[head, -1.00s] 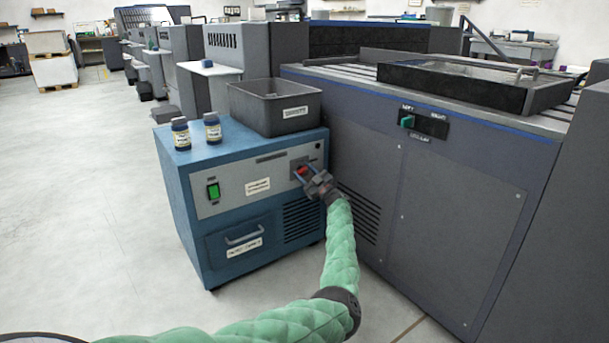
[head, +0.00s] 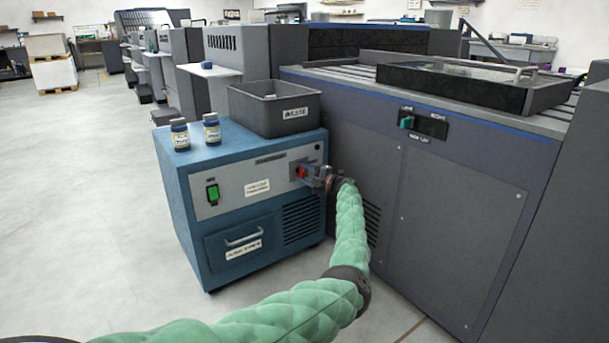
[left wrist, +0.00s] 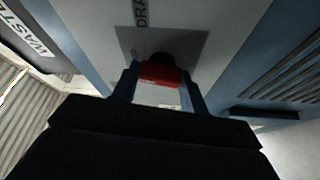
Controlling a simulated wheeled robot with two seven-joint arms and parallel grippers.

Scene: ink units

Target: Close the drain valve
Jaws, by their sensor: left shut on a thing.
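The drain valve's red handle (head: 301,172) is on the upper right of the blue cabinet's grey front panel (head: 228,196). The gripper partly hides the valve in the head view. My right gripper is not in view.
A grey bin (head: 275,107) and two small labelled bottles (head: 180,134) stand on the blue cabinet. A green switch (head: 213,193) and a drawer handle (head: 243,238) are on its front. A large grey machine (head: 440,190) stands close on the right. Floor at left is clear.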

